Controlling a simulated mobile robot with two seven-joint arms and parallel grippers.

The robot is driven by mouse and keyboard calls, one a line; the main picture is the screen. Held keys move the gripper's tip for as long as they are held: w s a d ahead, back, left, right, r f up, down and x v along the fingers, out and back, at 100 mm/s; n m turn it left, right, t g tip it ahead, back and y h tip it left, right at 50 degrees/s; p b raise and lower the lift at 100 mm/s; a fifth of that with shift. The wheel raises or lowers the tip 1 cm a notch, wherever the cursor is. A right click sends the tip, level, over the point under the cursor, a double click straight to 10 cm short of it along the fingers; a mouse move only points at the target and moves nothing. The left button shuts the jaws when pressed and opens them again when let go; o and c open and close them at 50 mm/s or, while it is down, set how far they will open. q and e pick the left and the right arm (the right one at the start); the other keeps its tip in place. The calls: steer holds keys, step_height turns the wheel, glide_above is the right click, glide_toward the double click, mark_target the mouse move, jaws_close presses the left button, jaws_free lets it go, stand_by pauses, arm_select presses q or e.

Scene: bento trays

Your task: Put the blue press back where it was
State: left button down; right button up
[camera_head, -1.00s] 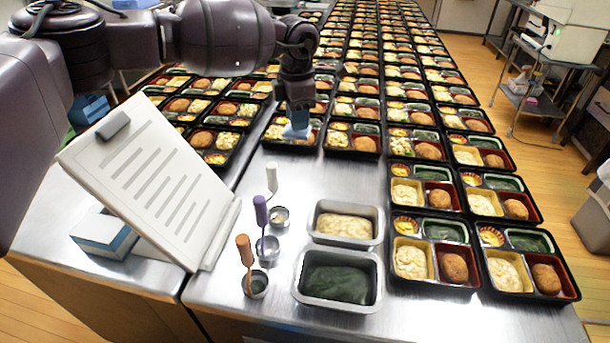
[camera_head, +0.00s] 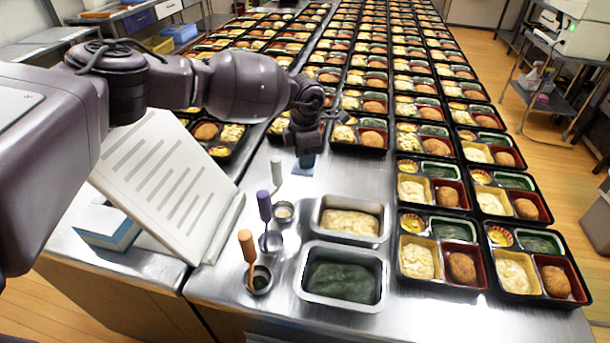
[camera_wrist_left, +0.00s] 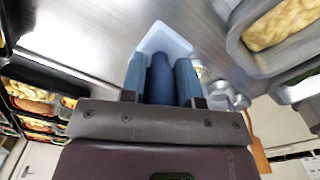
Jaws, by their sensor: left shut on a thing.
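My left gripper (camera_head: 306,152) is shut on the blue press (camera_head: 303,170) above the bare steel counter, just beyond the white-handled scoop. In the left wrist view, the press's dark blue handle (camera_wrist_left: 159,80) stands between the two teal fingers of the gripper (camera_wrist_left: 161,78). Its flat, pale blue plate (camera_wrist_left: 165,40) sticks out past the fingertips over the steel. I cannot tell whether the plate touches the counter. My right gripper is in neither view.
White-handled (camera_head: 276,172), purple-handled (camera_head: 265,206) and orange-handled (camera_head: 247,246) tools stand in small cups. Beside them are a rice-coloured pan (camera_head: 318,232) and a green-filled pan (camera_head: 303,290). Filled bento trays (camera_head: 400,250) line the right.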

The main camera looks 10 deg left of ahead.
arm_select(q)
steer(key=shift+f+b, duration=0.3)
steer(key=shift+f, duration=2.8)
steer(key=c, duration=0.9)
jaws_free()
steer(key=shift+f, duration=0.15)
steer(key=shift+o, duration=0.2)
